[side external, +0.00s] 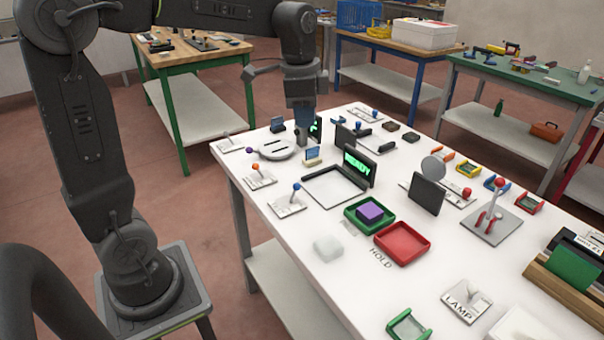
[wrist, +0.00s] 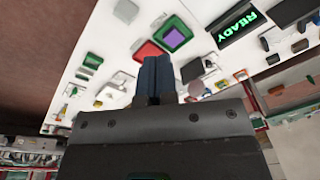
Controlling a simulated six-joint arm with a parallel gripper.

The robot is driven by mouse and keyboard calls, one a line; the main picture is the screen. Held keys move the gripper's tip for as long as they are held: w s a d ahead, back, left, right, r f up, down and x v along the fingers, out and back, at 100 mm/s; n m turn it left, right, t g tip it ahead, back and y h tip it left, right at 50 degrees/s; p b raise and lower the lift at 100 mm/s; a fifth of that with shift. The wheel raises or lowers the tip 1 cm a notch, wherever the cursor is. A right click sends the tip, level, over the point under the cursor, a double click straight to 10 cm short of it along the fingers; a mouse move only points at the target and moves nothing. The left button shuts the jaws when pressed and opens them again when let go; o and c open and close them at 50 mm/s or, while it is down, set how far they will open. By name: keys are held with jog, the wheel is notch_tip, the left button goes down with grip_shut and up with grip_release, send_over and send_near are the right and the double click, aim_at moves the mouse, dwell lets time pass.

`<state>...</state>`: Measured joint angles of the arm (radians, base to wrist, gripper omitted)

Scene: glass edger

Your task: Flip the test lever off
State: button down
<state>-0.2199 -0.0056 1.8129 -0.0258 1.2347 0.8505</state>
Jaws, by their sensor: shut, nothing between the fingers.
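Several small levers on label plates stand on the white table, and I cannot read which plate says test. One lever with a blue knob (side external: 295,187) is at the left front edge. One with an orange knob (side external: 256,168) is behind it, and one with a purple knob (side external: 250,150) is farther back. A lever with a red knob (side external: 467,191) stands at the right. My gripper (side external: 303,138) is shut and empty, pointing down over the far left part of the table, apart from these levers. Its closed blue fingers (wrist: 156,72) show in the wrist view.
A screen reading READY (side external: 358,165) stands mid-table. A green tray (side external: 356,222) holds a purple block (side external: 369,211), beside a red tray (side external: 402,252). A round grey-white dish (side external: 277,149) is near my gripper. A LAMP switch (side external: 466,301) is at the front right.

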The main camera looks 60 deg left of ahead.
jog(key=w+a+f+m+g+h, duration=0.2)
jog(key=w+a+f+m+g, duration=0.2)
jog(key=w+a+f+m, duration=0.3)
jog(key=w+a+f, duration=0.4)
jog(key=a, duration=0.2)
jog(key=shift+w+a, duration=0.15)
jog(key=shift+w, duration=0.05)
send_near(294, 193)
jog(key=w+f, duration=0.1)
jog(key=w+a+f, duration=0.1)
jog(key=w+f, duration=0.2)
jog(key=f, duration=0.1)
jog(key=shift+w+a+f, duration=0.15)
jog(key=shift+a, duration=0.2)
jog(key=shift+s+d, duration=0.25)
jog(key=shift+s, duration=0.25)
jog(key=shift+s+d, duration=0.25)
jog(key=shift+s, duration=0.2)
jog(key=shift+s+d+f, duration=0.25)
jog(key=shift+s+d, duration=0.1)
jog(key=shift+s, duration=0.3)
